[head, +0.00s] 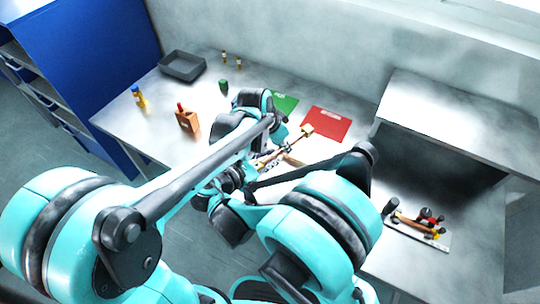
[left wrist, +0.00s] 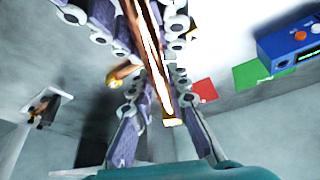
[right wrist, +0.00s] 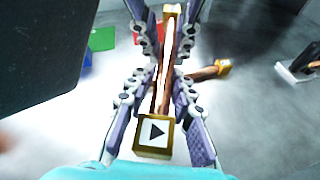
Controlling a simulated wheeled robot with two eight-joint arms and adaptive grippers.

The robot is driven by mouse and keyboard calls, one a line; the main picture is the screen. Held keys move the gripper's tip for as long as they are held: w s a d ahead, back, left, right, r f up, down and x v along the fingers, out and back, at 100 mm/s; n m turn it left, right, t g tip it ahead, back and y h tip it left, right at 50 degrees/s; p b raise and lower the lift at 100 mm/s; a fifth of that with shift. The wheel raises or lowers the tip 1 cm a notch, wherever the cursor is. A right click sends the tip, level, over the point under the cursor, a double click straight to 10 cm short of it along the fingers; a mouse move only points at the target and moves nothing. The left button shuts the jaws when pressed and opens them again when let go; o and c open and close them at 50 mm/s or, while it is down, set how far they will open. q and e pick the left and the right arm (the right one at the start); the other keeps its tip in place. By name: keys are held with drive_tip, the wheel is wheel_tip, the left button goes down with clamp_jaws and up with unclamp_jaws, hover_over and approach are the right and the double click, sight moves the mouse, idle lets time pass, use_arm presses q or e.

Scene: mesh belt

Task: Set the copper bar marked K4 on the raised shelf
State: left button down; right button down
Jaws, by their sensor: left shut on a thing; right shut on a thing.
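Copper bars with gold end caps are in view; no K4 marking is readable. My left gripper (left wrist: 142,20) is shut on a copper bar (left wrist: 152,55) that runs between its fingers. A second gold end (left wrist: 122,75) shows beside it. Another gold-capped bar (right wrist: 207,72) lies crosswise behind. I cannot tell whether both grippers hold the same bar. In the head view a gold bar end (head: 306,130) sticks out past my arms. The raised shelf (head: 455,115) is at right, its top bare.
A red mat (head: 327,124) and green mat (head: 283,102) lie behind the grippers. A grey tray (head: 183,66), an orange-brown block (head: 187,120) and small bottles stand at left. A board with tools (head: 420,228) lies in front of the raised shelf. My arms hide the middle table.

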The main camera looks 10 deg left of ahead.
use_arm(q)
drive_tip(key=c, duration=1.4)
unclamp_jaws()
use_arm(e)
drive_tip(key=shift+a, duration=0.1)
